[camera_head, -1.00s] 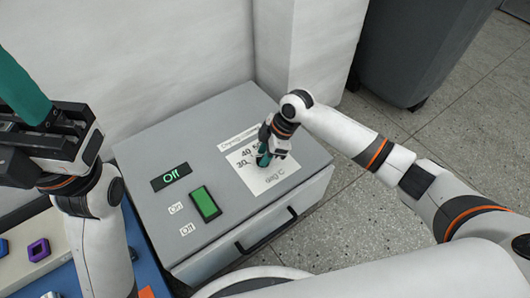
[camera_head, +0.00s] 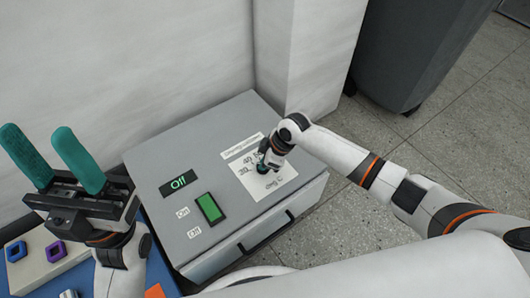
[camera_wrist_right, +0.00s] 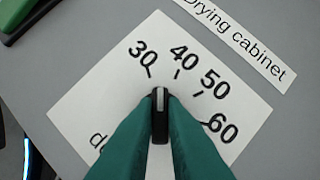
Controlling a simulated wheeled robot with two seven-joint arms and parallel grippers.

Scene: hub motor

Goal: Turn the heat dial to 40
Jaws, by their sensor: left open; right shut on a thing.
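The heat dial (camera_wrist_right: 160,102) is a narrow black knob with a white pointer line, on a white scale sheet (camera_wrist_right: 95,110) marked 30, 40, 50 and 60. In the right wrist view its pointer points between the 30 and 40 ticks. In the head view my right gripper (camera_head: 264,166) is down at the sheet (camera_head: 280,183) and covers the dial. My left gripper (camera_head: 50,152) is open and empty, fingers up, left of the cabinet.
The grey drying cabinet (camera_head: 225,130) has a display (camera_head: 179,182) reading "Off", a green switch (camera_head: 209,208) and a front handle (camera_head: 268,236). A dark bin (camera_head: 410,55) stands behind right.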

